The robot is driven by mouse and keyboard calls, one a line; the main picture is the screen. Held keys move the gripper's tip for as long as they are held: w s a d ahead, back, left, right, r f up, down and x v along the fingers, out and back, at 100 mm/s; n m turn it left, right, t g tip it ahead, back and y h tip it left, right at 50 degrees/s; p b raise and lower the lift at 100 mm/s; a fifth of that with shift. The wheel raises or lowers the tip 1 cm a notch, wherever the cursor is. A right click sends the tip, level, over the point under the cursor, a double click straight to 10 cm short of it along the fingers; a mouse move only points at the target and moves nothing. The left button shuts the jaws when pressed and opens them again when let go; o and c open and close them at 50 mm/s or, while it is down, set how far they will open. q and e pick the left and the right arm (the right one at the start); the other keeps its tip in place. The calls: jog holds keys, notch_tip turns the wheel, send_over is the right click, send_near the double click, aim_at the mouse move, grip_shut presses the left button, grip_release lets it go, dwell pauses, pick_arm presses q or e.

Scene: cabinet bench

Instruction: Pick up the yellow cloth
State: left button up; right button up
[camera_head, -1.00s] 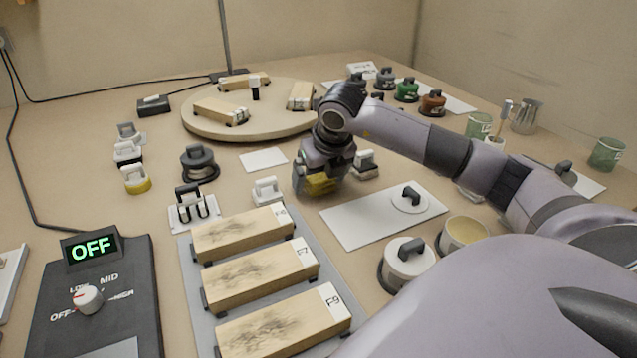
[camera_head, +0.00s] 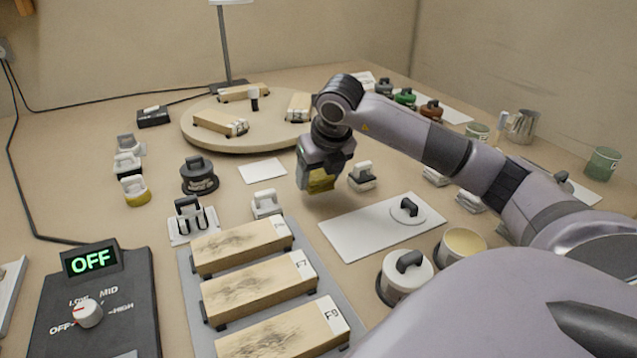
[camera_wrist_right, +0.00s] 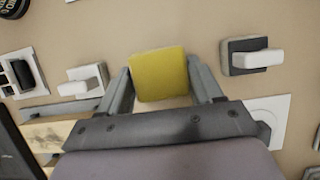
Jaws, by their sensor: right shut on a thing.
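The yellow cloth (camera_head: 320,181) is a small square pad held under my right gripper (camera_head: 318,177) in the head view. In the right wrist view the yellow cloth (camera_wrist_right: 158,74) sits between the two fingers of the right gripper (camera_wrist_right: 160,84), which is shut on it. A shadow on the table below suggests the cloth is slightly off the surface. My left gripper does not show.
A block with a white handle (camera_head: 362,176) stands close to the right of the gripper. A white board (camera_head: 350,230) lies in front. A round wooden turntable (camera_head: 210,138) with wooden blocks is behind left. Wooden blocks on a grey tray (camera_head: 190,290) stand front left.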

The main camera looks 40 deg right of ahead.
aim_at(318, 174)
pick_arm(q)
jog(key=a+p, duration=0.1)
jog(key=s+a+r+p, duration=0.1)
jog(key=p, duration=0.1)
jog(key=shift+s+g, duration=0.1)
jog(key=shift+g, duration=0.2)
pick_arm(e)
notch_tip(318, 174, up, 17)
jog(key=shift+f, duration=0.15)
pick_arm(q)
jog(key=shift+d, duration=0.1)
pick_arm(e)
jog(key=shift+o, duration=0.5)
jog(key=shift+f, duration=0.1)
